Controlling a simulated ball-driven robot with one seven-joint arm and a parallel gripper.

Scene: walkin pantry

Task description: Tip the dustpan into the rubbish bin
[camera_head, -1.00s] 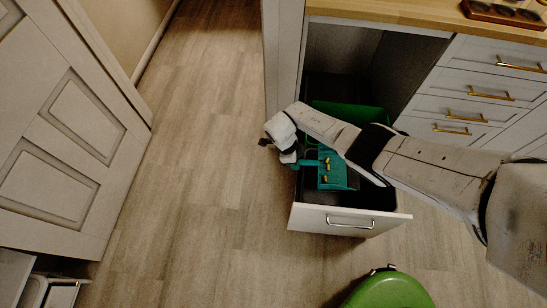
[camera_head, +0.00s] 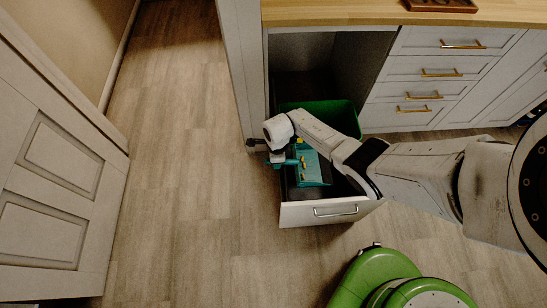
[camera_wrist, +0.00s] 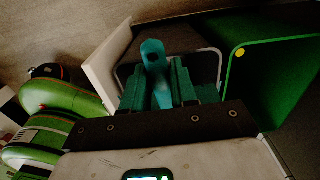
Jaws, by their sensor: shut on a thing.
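My gripper (camera_head: 280,160) is shut on the handle of a teal dustpan (camera_head: 318,172). The dustpan is above the dark front bin (camera_head: 352,188) in the pulled-out drawer, with several small yellow pieces (camera_head: 303,169) showing on it. Its exact tilt is hard to tell. In the wrist view the teal handle (camera_wrist: 153,60) stands up between the fingers. The dark bin's pale rim (camera_wrist: 218,58) shows behind it. A green bin (camera_head: 345,118) stands behind the dark one; its wall also shows in the wrist view (camera_wrist: 285,85).
The white drawer front (camera_head: 300,215) sticks out from the cabinet over the floor. A closed drawer stack (camera_head: 400,90) is to the right, under a wooden counter (camera_head: 340,12). A panelled door (camera_head: 60,160) is at left. Wooden floor (camera_head: 180,150) between is clear.

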